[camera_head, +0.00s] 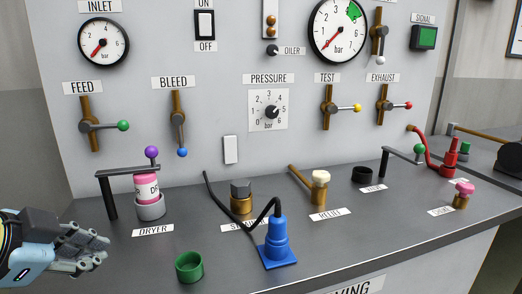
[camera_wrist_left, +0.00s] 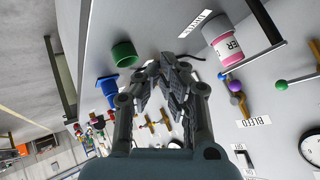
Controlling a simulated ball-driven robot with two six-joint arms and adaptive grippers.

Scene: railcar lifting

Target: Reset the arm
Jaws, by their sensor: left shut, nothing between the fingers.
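My left gripper (camera_head: 88,246) is at the lower left in the head view, beside the front left of the grey bench top. It is shut and empty, apart from everything on the bench. In the left wrist view the gripper (camera_wrist_left: 168,66) shows with its fingertips together. My right gripper is not in view. The pink and white dryer canister (camera_head: 148,188) stands in a grey cup right of my left gripper, under a dark bracket arm; it also shows in the left wrist view (camera_wrist_left: 228,47).
A green cup (camera_head: 189,267) and a blue plug-like part (camera_head: 277,241) with a black cable stand on the bench (camera_head: 231,261) near the front edge. A dark bracket post (camera_head: 107,198) is close to my left gripper. The panel behind has levers and gauges.

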